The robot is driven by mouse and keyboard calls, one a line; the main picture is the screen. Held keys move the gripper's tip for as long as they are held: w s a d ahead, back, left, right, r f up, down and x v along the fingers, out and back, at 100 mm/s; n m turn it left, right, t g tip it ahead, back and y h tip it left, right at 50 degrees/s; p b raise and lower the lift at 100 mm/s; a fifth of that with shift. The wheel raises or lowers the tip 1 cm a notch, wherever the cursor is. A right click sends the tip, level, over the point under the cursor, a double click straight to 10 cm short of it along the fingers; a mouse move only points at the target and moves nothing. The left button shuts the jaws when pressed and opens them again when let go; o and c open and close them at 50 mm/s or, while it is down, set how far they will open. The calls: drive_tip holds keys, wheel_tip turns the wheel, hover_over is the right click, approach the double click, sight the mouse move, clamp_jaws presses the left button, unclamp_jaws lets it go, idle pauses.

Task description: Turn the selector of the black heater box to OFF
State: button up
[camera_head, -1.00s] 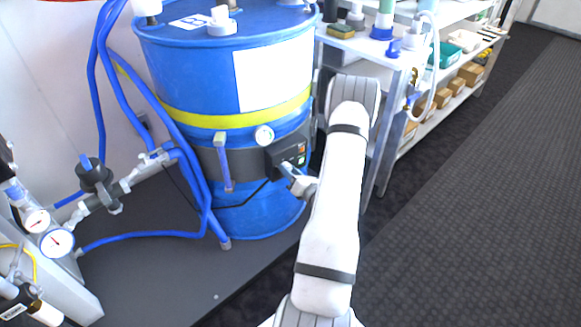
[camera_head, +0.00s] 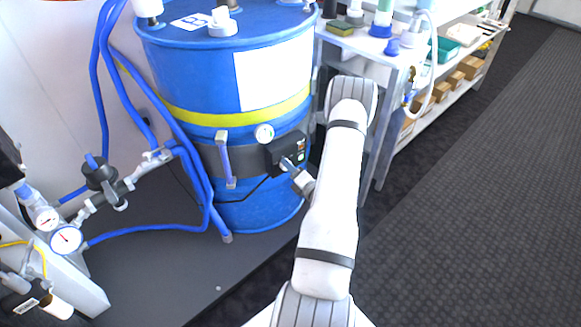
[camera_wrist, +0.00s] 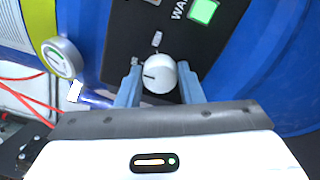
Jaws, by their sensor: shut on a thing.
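The black heater box (camera_head: 278,153) is mounted on the band around the blue drum; it also fills the upper middle of the wrist view (camera_wrist: 205,55). Its selector (camera_wrist: 159,73) is a round, light grey knob with a dark pointer line toward the left. My gripper (camera_wrist: 160,82) has one finger on each side of the knob and is shut on it. In the head view my gripper (camera_head: 291,167) reaches the box front and hides the selector. A label starting "WA" and a lit green square (camera_wrist: 203,11) lie above right of the knob; the label is cut off.
The blue drum (camera_head: 185,75) stands beside a shelf rack (camera_head: 400,62). A round dial (camera_wrist: 61,57) sits left of the box. Blue hoses (camera_head: 150,229) and gauges (camera_head: 66,238) are at the left. Dark floor (camera_head: 470,220) is clear at the right.

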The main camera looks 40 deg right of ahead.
idle(0.3)
drive_tip(key=o, duration=1)
drive_tip(key=shift+c, duration=0.2)
drive_tip(key=s+p, duration=0.1)
drive_tip(key=s, duration=0.6)
drive_tip(key=shift+s, duration=0.4)
